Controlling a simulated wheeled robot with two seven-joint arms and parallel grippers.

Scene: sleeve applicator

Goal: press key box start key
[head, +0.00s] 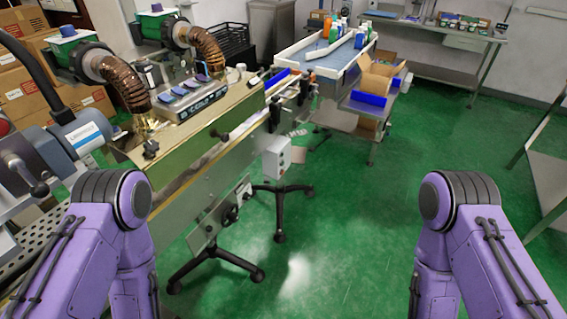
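A small light-grey box (277,158) with a few small dark and red buttons hangs on the front side of the sleeve applicator machine (237,148); it looks like the key box. Its button labels are too small to read, so I cannot tell which is the start key. A control panel (193,98) with a dark display strip and blue-grey knobs or keys sits on top of the machine. My two purple arms come in at the lower left and lower right. Both grippers are out of the frame, and neither arm touches the box.
Black caster legs (279,212) stand under the machine. A grey motor unit (82,136) is at the left. A blue-topped table (321,57) with bottles and a cardboard box (378,77) stand beyond. A shelf frame (548,178) is at the right. The green floor between is clear.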

